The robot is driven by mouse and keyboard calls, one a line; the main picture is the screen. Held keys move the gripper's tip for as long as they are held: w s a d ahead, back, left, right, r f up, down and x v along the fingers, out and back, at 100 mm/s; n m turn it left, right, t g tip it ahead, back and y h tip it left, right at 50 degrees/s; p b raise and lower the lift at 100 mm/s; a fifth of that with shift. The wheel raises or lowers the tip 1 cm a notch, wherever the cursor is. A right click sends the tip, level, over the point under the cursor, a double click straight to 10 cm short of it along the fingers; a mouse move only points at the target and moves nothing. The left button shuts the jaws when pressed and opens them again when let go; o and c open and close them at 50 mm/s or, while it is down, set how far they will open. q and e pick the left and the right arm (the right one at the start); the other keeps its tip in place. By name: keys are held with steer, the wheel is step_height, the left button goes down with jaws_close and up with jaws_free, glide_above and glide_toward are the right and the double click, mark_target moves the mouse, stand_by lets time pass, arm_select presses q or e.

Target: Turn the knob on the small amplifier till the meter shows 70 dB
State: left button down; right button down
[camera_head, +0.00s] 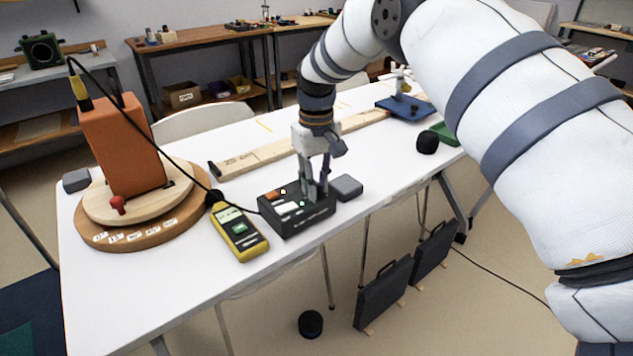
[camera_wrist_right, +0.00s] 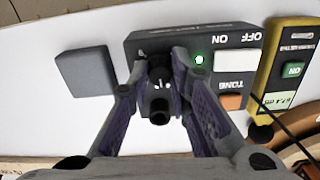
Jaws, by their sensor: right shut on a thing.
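The small black amplifier (camera_head: 305,221) sits near the front edge of the white table. In the right wrist view the amplifier (camera_wrist_right: 190,37) shows upside-down labels, a lit green light, a white switch and an orange button. My right gripper (camera_head: 314,192) reaches down onto its right end. In the right wrist view my right gripper (camera_wrist_right: 160,68) has its fingers on both sides of the black knob (camera_wrist_right: 160,83), shut on it. The yellow sound meter (camera_head: 238,234) lies left of the amplifier. Its lit display (camera_wrist_right: 283,100) ends in dB; the digits are too small to read surely. My left gripper is out of view.
A grey block (camera_head: 346,187) lies just right of the amplifier. At left an orange speaker (camera_head: 122,146) stands on a round wooden turntable (camera_head: 95,228), its black cable (camera_head: 168,157) running towards the amplifier. A wooden plank (camera_head: 265,155) lies behind.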

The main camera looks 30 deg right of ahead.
steer(key=shift+f+m, duration=0.1)
steer(key=shift+m, duration=0.6)
steer(key=c, duration=1.5)
jaws_free()
step_height(320, 180, up, 12)
steer(key=shift+r, duration=0.1)
